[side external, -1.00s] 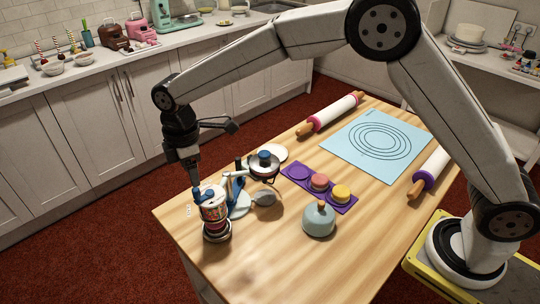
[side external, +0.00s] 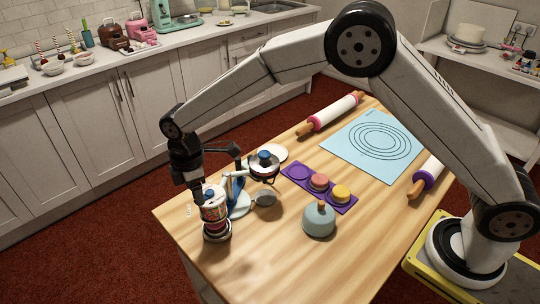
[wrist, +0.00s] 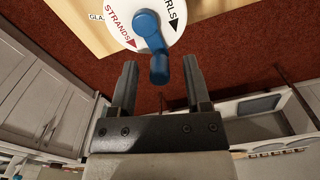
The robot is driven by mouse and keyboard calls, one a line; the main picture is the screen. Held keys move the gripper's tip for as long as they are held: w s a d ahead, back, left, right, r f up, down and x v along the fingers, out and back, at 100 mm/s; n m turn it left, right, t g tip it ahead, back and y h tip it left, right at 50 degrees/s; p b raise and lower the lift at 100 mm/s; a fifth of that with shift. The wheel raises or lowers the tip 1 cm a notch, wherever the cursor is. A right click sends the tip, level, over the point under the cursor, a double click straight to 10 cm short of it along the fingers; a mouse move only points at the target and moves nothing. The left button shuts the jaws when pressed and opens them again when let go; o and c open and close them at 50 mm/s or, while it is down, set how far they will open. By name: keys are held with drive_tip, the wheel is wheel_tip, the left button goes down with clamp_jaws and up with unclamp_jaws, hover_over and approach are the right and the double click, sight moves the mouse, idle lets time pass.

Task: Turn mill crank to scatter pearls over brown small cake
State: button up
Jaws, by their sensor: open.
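The sprinkle mill (side external: 213,211) stands near the table's front left corner, with a white top and a colourful body. In the wrist view its white top disc (wrist: 112,22) reads STRANDS and part of a word ending in RLS, with red and dark arrows. The blue crank (wrist: 150,30) has its knob end between the tips of my open gripper (wrist: 160,64), with gaps on both sides. In the side view my gripper (side external: 198,190) is at the mill's top. A small dark cake on a stand (side external: 217,235) is under the mill, partly hidden; its colour is hard to tell.
A blue-handled device (side external: 264,163) and a white disc are close to the mill's right. A purple tray (side external: 297,177) holds pink and yellow cakes. A grey-blue domed pot (side external: 319,220), rolling pins (side external: 336,113) and a blue mat (side external: 345,162) lie farther right.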

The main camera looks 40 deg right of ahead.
clamp_jaws()
drive_tip(key=shift+w+d, duration=0.15)
drive_tip(key=shift+w, duration=0.55)
drive_tip(key=shift+w+d, duration=0.4)
drive_tip(key=shift+w, duration=0.2)
idle(0.4)
